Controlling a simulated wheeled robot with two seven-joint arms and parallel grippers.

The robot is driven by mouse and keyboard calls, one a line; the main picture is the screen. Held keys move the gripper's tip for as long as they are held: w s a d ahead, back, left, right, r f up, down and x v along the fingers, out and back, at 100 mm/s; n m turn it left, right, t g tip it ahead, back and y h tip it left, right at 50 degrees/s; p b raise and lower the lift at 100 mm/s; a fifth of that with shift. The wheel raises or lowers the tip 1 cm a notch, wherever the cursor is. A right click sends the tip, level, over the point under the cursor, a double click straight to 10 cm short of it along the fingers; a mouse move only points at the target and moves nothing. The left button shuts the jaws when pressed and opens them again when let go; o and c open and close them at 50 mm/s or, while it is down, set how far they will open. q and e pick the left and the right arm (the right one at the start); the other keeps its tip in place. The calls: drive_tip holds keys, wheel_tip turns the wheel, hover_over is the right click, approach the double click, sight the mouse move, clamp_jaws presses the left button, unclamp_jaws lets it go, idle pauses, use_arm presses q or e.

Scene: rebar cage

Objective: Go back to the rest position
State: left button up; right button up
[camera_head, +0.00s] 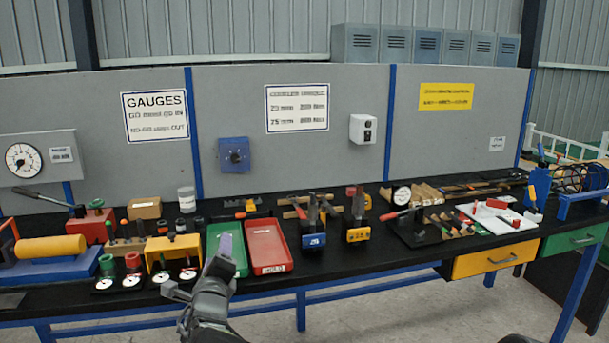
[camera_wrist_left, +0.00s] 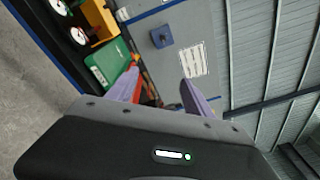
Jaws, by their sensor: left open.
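My left gripper (camera_head: 200,270) is in front of the bench, before the green tray (camera_head: 241,262), with its jaws apart and nothing seen between them. In the left wrist view its two purple fingers (camera_wrist_left: 160,90) are spread, with the bench and back panel beyond. My right gripper is not seen in either view; a dark rounded part at the bottom edge of the head view may be mine.
A black bench (camera_head: 360,262) on blue legs runs across the view. Grey floor lies open in front.

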use_arm(q)
drive_tip(key=s+a+f+n+g, duration=0.1)
drive_tip(key=s+f+n+g, duration=0.25)
drive_tip(key=f, duration=0.85)
drive_tip(key=s+a+f+n+g, duration=0.25)
drive_tip(key=s+f+n, duration=0.2)
drive_tip(key=f, duration=0.75)
drive_tip(key=s+a+f+n+g, duration=0.1)
drive_tip(key=s+f+n+g, duration=0.3)
drive_tip(key=f, duration=0.8)
drive_tip(key=s+d+f+n+g+h, duration=0.1)
drive_tip(key=s+d+f+n+g, duration=0.15)
drive_tip(key=s+f, duration=0.45)
drive_tip(key=s+d+f+n+g+h, duration=0.1)
drive_tip(key=s+d+f+n+h, duration=0.2)
drive_tip(key=s, duration=0.7)
drive_tip(key=s+d+f+n+g+h, duration=0.1)
drive_tip(key=s+d+n+g+h, duration=0.1)
drive_tip(key=s+d+n, duration=0.5)
drive_tip(key=s+d+g, duration=0.1)
drive_tip(key=s+d, duration=0.3)
drive_tip(key=s, duration=0.1)
drive_tip(key=shift+s+d+f+h, duration=0.15)
drive_tip(key=shift+s+f+h, duration=0.15)
drive_tip(key=shift+s+f, duration=0.1)
drive_tip(key=shift+n+g, duration=0.25)
